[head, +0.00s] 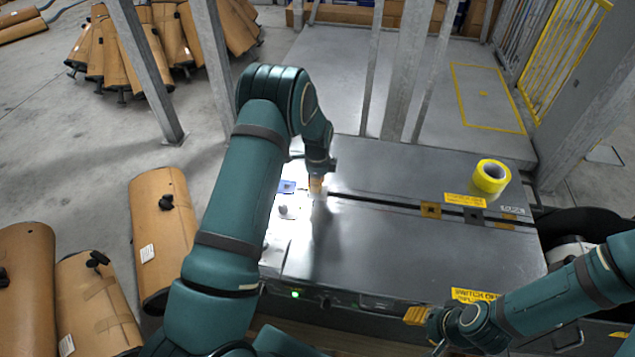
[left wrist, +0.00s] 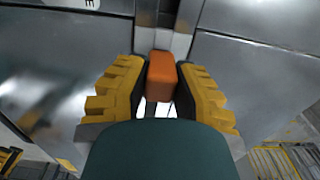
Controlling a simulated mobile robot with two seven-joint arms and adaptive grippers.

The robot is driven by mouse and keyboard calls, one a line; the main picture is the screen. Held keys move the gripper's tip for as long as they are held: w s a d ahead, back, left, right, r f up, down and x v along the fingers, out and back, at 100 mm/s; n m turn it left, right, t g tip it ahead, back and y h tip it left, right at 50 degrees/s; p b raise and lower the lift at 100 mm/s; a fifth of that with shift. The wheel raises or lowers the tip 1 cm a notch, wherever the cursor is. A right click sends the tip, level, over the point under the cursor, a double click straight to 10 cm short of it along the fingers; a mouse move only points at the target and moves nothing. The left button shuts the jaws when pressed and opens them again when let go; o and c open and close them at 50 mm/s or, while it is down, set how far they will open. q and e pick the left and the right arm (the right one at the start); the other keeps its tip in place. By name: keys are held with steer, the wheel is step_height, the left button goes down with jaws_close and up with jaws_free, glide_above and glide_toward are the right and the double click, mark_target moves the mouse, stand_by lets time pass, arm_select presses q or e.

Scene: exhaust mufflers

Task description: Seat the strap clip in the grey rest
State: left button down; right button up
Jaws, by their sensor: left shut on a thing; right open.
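The strap clip shows in the left wrist view as an orange block (left wrist: 161,77) between the yellow-backed fingers of my left gripper (left wrist: 160,88), which is shut on it. In the head view my left gripper (head: 316,186) points down over the left end of the table's dark slot, and the clip is mostly hidden by it. A light grey piece (left wrist: 163,40) lies just beyond the clip in the left wrist view; I cannot tell whether they touch. My right gripper (head: 428,329) is open near the table's front edge.
The metal table (head: 370,255) is mostly bare. A yellow tape roll (head: 490,176) stands at its right. A blue piece (head: 287,187) and a small pale knob (head: 284,212) are left of my left gripper. Grey posts (head: 408,70) rise behind. Brown mufflers (head: 163,240) lie at the left.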

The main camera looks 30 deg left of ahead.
arm_select(q)
steer(key=shift+f+b, duration=0.4)
steer(key=shift+f, duration=0.1)
steer(key=c, duration=0.8)
jaws_free()
steer(key=shift+r, duration=0.1)
step_height(320, 180, up, 12)
